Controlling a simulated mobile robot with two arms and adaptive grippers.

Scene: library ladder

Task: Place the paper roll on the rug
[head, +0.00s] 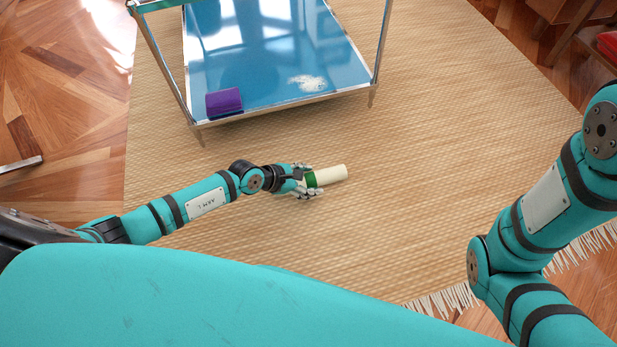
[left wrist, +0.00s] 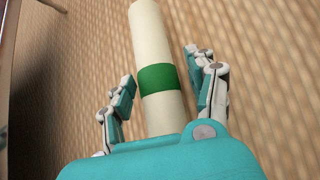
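The paper roll (head: 330,175) is a cream tube with a green band, lying along the woven rug (head: 410,200) below the low table. Whether it rests fully on the rug is hard to tell. My left gripper (head: 309,181) is at the roll's left end, around the green band. In the left wrist view the roll (left wrist: 157,50) runs between the fingers of the left gripper (left wrist: 160,78), with narrow gaps showing on both sides, so the fingers look open. The roll's near end is hidden behind the gripper body. My right gripper is out of view.
A metal-framed table with a blue lower shelf (head: 260,60) stands on the rug ahead. A purple object (head: 224,102) and a white patch (head: 307,83) are on it. Wooden furniture (head: 570,30) is at the upper right. The rug right of the roll is clear.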

